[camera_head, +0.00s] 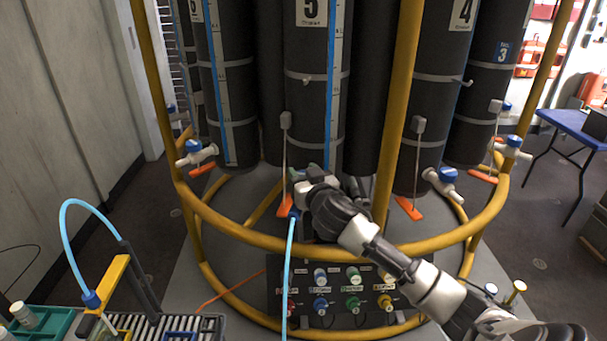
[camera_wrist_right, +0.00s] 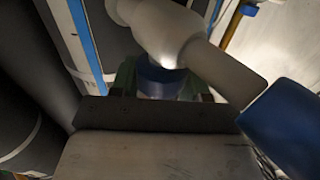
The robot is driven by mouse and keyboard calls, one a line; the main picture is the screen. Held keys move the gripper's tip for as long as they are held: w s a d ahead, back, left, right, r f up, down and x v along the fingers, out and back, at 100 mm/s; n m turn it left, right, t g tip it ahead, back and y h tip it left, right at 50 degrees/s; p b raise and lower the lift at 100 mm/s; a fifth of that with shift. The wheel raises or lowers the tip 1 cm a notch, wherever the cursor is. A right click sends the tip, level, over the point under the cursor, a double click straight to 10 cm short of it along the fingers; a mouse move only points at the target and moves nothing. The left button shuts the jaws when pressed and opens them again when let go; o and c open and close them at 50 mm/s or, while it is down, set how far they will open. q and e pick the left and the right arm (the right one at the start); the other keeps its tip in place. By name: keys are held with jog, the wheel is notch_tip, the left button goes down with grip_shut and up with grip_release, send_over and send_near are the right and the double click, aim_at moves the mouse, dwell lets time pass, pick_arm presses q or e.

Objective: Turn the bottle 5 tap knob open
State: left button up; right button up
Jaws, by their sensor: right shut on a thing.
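Bottle 5 (camera_head: 306,110) is the dark upright cylinder at the centre of the head view, with a blue and white scale strip. My right gripper (camera_head: 314,174) is at its foot and hides most of the tap there. In the wrist view the white tap body (camera_wrist_right: 176,32) crosses the top, with a blue end piece (camera_wrist_right: 285,125) at lower right. The blue tap knob (camera_wrist_right: 160,80) sits between the greenish fingertips, and the gripper is shut on it. How far the knob is turned cannot be told. My left gripper is not in view.
A yellow ring frame (camera_head: 270,242) surrounds the bottles. A blue hose (camera_head: 289,270) hangs below the tap. A valve panel (camera_head: 345,300) stands in front. Neighbouring taps show at left (camera_head: 196,153) and right (camera_head: 443,183). A rack (camera_head: 180,324) is at lower left.

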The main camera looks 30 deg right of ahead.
jog(key=n+y+p, duration=0.1)
jog(key=y, duration=0.1)
jog(key=n+y+p, duration=0.3)
jog(key=y, duration=0.1)
jog(key=shift+d+r+y, duration=0.1)
jog(key=shift+r+y, duration=0.15)
jog(key=shift+y, duration=0.15)
jog(key=shift+f+n+g+y+p, duration=0.15)
jog(key=shift+n+g+y+p, duration=0.35)
jog(key=shift+n+y+p, duration=1)
jog(key=shift+y+b, duration=0.3)
jog(key=shift+y, duration=0.2)
jog(key=o, duration=0.9)
jog(key=shift+f, duration=0.1)
